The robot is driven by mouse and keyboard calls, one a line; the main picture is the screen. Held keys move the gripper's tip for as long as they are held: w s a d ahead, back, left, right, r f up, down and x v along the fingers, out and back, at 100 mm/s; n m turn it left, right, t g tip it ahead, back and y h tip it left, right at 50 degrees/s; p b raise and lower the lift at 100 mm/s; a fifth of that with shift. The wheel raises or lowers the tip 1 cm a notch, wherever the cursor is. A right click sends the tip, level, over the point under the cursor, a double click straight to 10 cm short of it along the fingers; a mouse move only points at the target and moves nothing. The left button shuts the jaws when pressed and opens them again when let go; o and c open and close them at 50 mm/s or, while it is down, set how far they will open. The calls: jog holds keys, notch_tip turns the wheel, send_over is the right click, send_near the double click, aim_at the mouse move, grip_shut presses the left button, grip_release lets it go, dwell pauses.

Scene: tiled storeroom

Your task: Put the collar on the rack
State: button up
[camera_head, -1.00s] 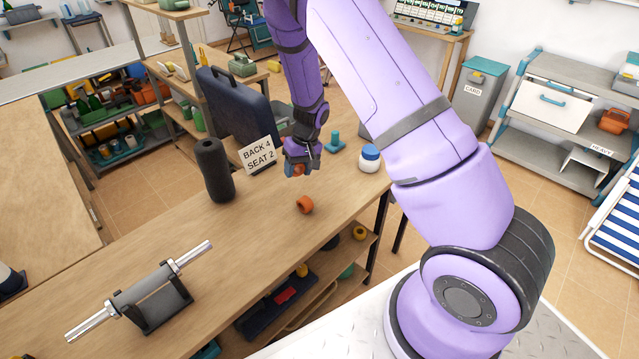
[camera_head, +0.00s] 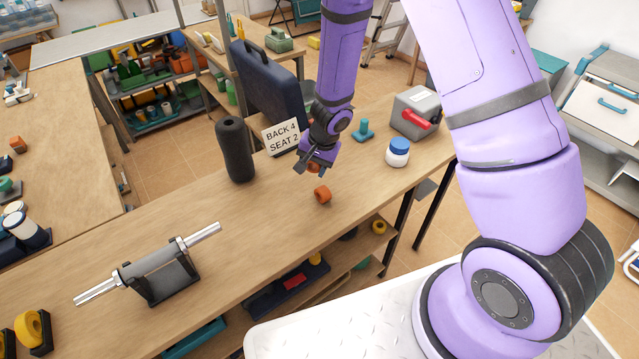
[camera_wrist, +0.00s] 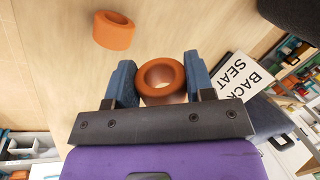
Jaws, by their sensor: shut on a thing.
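My gripper (camera_head: 314,165) is shut on an orange collar, a thick ring, just above the wooden bench. In the wrist view the collar (camera_wrist: 162,78) sits between the two blue fingers (camera_wrist: 160,82), its hole facing the camera. A second orange collar (camera_head: 322,195) lies loose on the bench just in front of the gripper; it also shows at upper left in the wrist view (camera_wrist: 113,31). A black cradle (camera_head: 160,285) at the bench's front left bears a grey roller with silver bar ends (camera_head: 203,234). I cannot tell which thing is the rack.
A teal piece (camera_head: 363,131), a blue-lidded jar (camera_head: 398,152) and a grey box (camera_head: 415,112) stand right. The bench between cradle and loose collar is clear.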

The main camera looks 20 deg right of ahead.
jog(key=s+a+m+t+h, duration=0.1)
jog(key=s+a+m, duration=0.2)
jog(key=s+m, duration=0.7)
jog(key=n, duration=0.3)
send_near(328, 184)
jog(key=shift+w+a, duration=0.4)
jog(key=shift+w, duration=0.15)
jog(key=shift+f, duration=1.8)
jog(key=shift+f, duration=0.4)
jog(key=shift+f, duration=0.2)
jog(key=o, duration=0.9)
jog(key=shift+r, duration=0.1)
